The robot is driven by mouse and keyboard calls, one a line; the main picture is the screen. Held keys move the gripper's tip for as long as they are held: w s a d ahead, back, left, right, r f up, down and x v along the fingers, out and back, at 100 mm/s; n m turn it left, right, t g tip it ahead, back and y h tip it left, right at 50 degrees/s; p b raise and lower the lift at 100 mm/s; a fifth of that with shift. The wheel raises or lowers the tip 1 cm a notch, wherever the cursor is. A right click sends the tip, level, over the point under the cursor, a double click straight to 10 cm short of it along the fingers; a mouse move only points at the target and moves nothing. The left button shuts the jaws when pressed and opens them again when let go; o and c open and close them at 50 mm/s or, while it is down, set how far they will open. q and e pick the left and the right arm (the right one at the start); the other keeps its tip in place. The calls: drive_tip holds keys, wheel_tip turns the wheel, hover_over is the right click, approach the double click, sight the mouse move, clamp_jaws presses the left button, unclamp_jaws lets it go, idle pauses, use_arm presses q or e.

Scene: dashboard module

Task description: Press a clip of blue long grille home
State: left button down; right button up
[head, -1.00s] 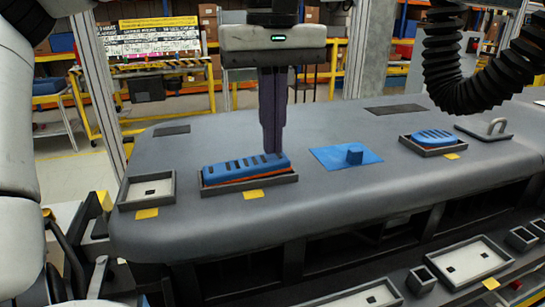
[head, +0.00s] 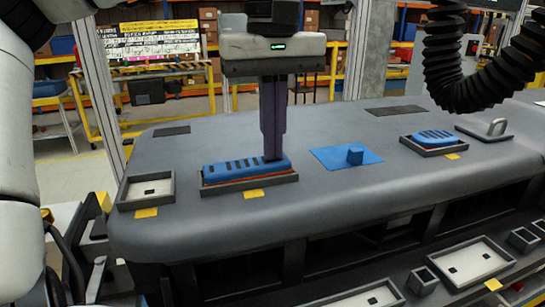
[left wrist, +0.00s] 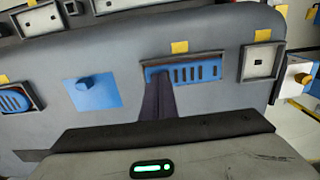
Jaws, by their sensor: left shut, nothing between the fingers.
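The blue long grille (head: 228,168) sits in its dark rectangular frame (head: 222,190) on the dashboard, nearly level. A thin reddish-orange strip shows along its front edge. In the left wrist view the grille (left wrist: 205,73) has a row of dark slots. My left gripper (head: 273,158) points straight down, shut and empty, with its fingertips at the grille's right end, seemingly touching its top. In the left wrist view the fingers (left wrist: 158,78) cover that end of the grille, so the clip there is hidden. My right gripper is not in view.
An empty frame (head: 122,205) lies to the left. A blue panel with a knob (head: 355,155) lies right of the grille, and a blue oval grille (head: 433,136) sits in a frame farther right. A black corrugated hose (head: 452,90) hangs at upper right. Trays line the front.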

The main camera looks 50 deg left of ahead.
use_arm(q)
drive_tip(key=shift+f, duration=0.25)
idle(0.7)
wheel_tip(320, 180, up, 3)
drive_tip(key=p, duration=0.3)
drive_tip(key=shift+r, duration=0.15)
drive_tip(key=shift+a+r+b, duration=0.1)
drive_tip(key=shift+r+b, duration=0.15)
drive_tip(key=shift+b, duration=0.05)
wheel_tip(320, 180, up, 4)
drive_tip(key=shift+r, duration=0.15)
